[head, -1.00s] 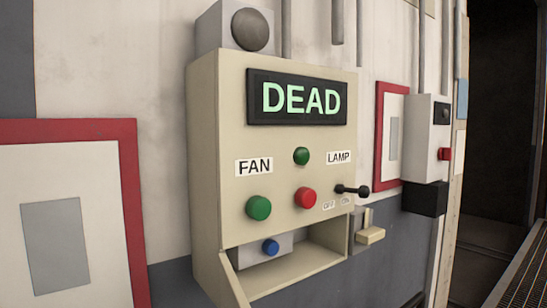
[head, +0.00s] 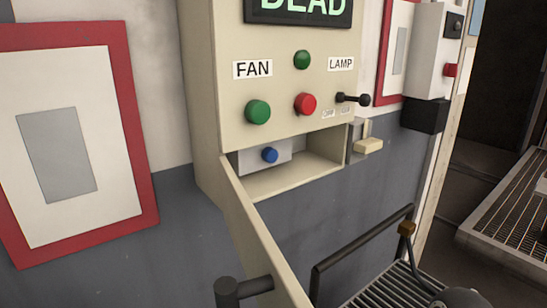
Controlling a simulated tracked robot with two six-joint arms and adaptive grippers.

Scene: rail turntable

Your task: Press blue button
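The blue button (head: 270,155) is a small round knob on a pale grey block (head: 250,163) inside the open recess at the bottom of a beige control panel (head: 210,100). It lies below the green FAN button (head: 257,112) and the red button (head: 305,104). Neither of my grippers is in the head view.
The panel's beige flap (head: 262,245) hangs down in front of the recess. A black lever (head: 352,98) and a cream block (head: 368,146) are on the right. A dark railing (head: 365,237) and a grated platform (head: 385,290) lie lower right. A red-framed board (head: 130,140) hangs left.

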